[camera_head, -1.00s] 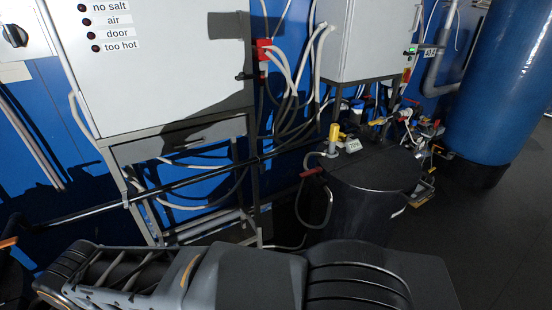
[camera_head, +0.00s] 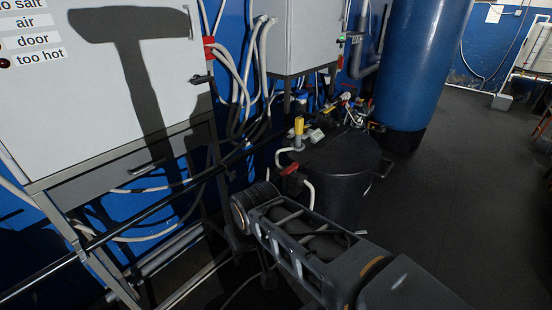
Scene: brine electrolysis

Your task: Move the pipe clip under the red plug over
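A red plug (camera_head: 209,48) sits at the right side of the white cabinet (camera_head: 110,80), with pale cables running down from it. I cannot make out a pipe clip for certain under the plug; the area is dark and crowded with cables. My arm crosses the lower middle of the view, in front of the pipes. My gripper is not in view.
A black tank (camera_head: 335,178) with a yellow-topped fitting (camera_head: 298,126) and a red-handled valve (camera_head: 290,168) stands beyond my arm. A second cabinet (camera_head: 300,35) hangs above it. A tall blue tank (camera_head: 415,65) stands behind. The dark floor (camera_head: 460,190) at right is clear.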

